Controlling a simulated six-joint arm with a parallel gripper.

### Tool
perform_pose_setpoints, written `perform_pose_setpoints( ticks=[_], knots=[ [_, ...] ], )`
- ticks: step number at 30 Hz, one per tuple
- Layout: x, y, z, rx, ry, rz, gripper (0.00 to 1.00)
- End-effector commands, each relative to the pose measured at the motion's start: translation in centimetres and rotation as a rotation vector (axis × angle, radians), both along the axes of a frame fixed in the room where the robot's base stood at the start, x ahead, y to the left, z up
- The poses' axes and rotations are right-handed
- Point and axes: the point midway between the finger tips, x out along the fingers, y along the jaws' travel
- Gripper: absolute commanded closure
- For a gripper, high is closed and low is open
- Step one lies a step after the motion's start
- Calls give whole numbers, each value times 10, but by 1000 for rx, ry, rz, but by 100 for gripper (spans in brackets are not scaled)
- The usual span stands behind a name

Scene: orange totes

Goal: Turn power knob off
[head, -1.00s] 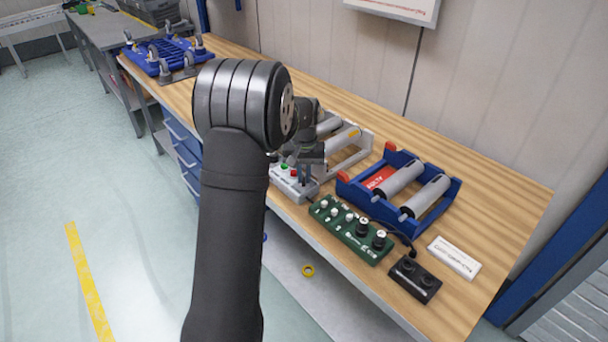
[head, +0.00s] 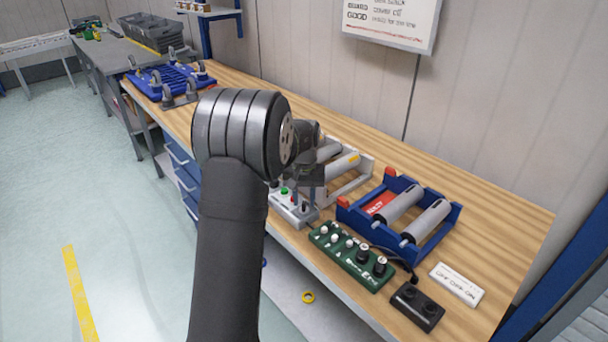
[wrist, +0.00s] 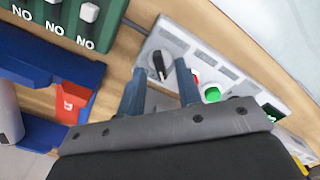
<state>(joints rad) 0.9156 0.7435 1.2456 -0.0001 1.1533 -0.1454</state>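A white control box (head: 284,208) stands near the table's front edge in the head view. The wrist view shows this box (wrist: 235,75) with a black knob (wrist: 158,65) at one end, beside a red button (wrist: 195,77) and a green button (wrist: 212,93). My gripper (wrist: 160,80) is open, with its two blue-grey fingers apart and nothing held. In the wrist picture the knob appears in the gap between the fingertips; I see no clear contact. In the head view my gripper (head: 310,178) is over the box, partly hidden by my arm.
A green box (head: 348,258) with white switches and black knobs stands to the right. A light roller frame (head: 352,176) stands behind the control box.

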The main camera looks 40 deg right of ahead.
Motion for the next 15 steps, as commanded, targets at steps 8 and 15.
perform_pose_setpoints(
  ticks=[8, 15],
  knots=[
    [1, -1, 63, -5, -4, 0, 68],
    [1, -1, 121, -5, -4, 0, 68]
  ],
)
